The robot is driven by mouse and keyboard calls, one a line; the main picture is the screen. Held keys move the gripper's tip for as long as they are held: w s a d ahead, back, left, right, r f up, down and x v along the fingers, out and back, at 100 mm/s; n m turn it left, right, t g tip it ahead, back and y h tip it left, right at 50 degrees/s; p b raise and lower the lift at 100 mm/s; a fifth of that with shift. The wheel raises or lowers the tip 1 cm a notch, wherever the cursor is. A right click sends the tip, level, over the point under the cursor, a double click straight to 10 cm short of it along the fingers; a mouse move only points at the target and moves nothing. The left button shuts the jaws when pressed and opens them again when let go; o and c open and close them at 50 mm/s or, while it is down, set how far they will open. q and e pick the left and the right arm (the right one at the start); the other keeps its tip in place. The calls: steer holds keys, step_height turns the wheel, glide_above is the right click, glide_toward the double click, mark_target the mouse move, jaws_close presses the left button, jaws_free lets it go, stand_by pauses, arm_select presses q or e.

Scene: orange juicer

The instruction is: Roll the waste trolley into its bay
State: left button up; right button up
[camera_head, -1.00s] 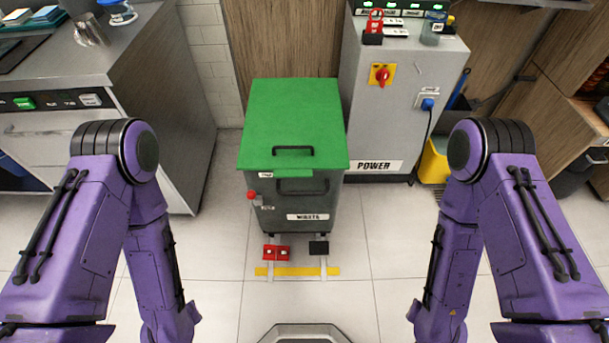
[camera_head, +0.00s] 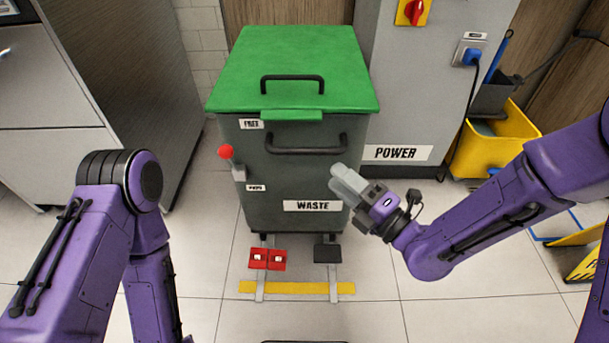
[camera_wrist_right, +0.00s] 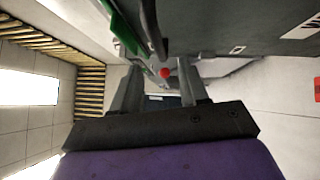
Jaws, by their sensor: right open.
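The waste trolley (camera_head: 280,180) is a dark grey bin with a green lid (camera_head: 290,60) and a WASTE label. It stands upright beside the POWER cabinet. A black push bar (camera_head: 305,150) crosses its front, and a red-knobbed lever (camera_head: 226,153) is at the front left. My right gripper (camera_head: 340,178) is open and empty near the trolley's front right edge, just below the bar's right end; contact cannot be told. In the right wrist view, the bar (camera_wrist_right: 153,30) lies above the open fingers (camera_wrist_right: 160,88). My left arm is folded at left, its gripper out of view.
Floor rails, a yellow stripe (camera_head: 300,288), a red block (camera_head: 267,259) and a black block (camera_head: 328,253) lie at the trolley's foot. The POWER cabinet (camera_head: 420,100) is close on the right, a yellow bucket (camera_head: 500,145) beyond it. A grey counter (camera_head: 120,90) stands left.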

mark_target(305, 151)
steer(key=x, duration=1)
steer(key=shift+a+r, duration=0.15)
steer(key=shift+a, duration=0.15)
jaws_close()
